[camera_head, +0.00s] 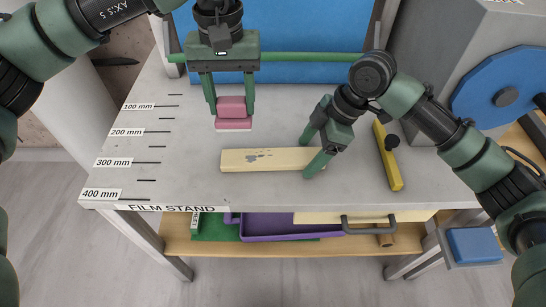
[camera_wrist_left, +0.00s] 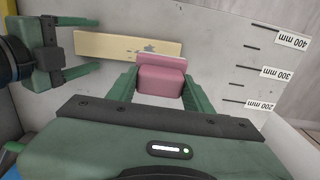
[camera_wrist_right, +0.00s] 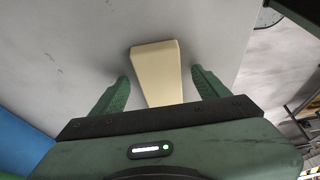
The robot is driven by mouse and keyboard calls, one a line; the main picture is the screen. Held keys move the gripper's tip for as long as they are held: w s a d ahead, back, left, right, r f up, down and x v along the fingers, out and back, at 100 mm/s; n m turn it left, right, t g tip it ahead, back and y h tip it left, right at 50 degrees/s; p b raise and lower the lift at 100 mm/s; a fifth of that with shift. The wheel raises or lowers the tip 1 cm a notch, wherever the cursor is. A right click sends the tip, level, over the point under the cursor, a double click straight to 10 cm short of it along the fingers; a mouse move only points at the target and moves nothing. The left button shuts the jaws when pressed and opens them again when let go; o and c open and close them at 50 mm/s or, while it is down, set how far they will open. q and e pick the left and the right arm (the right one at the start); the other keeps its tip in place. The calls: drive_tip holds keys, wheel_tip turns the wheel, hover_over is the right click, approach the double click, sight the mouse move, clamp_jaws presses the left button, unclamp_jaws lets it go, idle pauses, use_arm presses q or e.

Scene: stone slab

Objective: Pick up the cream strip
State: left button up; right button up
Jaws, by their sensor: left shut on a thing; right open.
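The cream strip (camera_head: 258,160) lies flat on the stone slab, with a few grey marks on its top. My right gripper (camera_head: 310,154) is open at the strip's right end, its fingers on either side of that end in the head view. In the right wrist view the strip (camera_wrist_right: 158,75) runs between the open fingers (camera_wrist_right: 160,90). My left gripper (camera_head: 232,108) is shut on a pink block (camera_head: 231,103), behind the strip. The left wrist view shows the pink block (camera_wrist_left: 160,80) between the fingers, with the cream strip (camera_wrist_left: 125,45) beyond it.
A yellow bar (camera_head: 388,158) with a black knob lies right of my right gripper. A blue panel (camera_head: 290,40) and green rail stand at the back. A grey machine with a blue disc (camera_head: 480,90) is at right. The slab's front left is clear.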

clamp_jaws()
idle(0.3)
drive_tip(key=shift+r, duration=0.25)
wheel_tip(320, 180, up, 3)
drive_tip(key=shift+a+r, duration=0.1)
drive_tip(key=s, duration=1.8)
drive_tip(key=shift+w+f, duration=0.5)
drive_tip(key=shift+w, duration=2.25)
drive_tip(key=shift+w+f, duration=0.5)
drive_tip(key=shift+w, duration=2.2)
drive_tip(key=shift+w+f, duration=0.5)
drive_tip(key=shift+w, duration=2.25)
drive_tip(key=shift+f, duration=0.4)
